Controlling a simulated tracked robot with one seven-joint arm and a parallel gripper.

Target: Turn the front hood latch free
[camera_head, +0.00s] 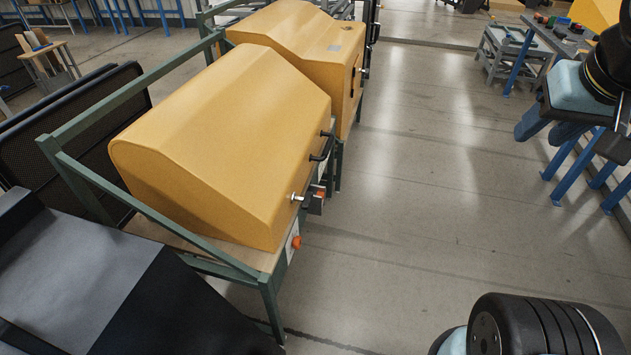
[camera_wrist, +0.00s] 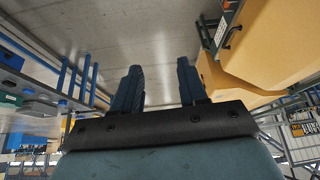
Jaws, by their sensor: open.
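The front yellow hood (camera_head: 215,140) sits closed on a green-framed bench. Its latch (camera_head: 298,198), a small silver piece beside a dark block, is low on the hood's right-hand face. A black handle (camera_head: 323,150) sits farther along that face. My gripper (camera_head: 537,134) is at the upper right, across the aisle and well apart from the hood. Its two dark blue fingers are spread and empty; they also show in the wrist view (camera_wrist: 158,72). A yellow hood (camera_wrist: 275,40) shows at the right of the wrist view; the latch is too small to make out there.
A second yellow hood (camera_head: 300,45) stands behind the front one. An orange knob (camera_head: 296,242) is on the bench below the latch. A blue-legged table (camera_head: 568,165) stands by my gripper. The grey floor (camera_head: 430,180) between is clear.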

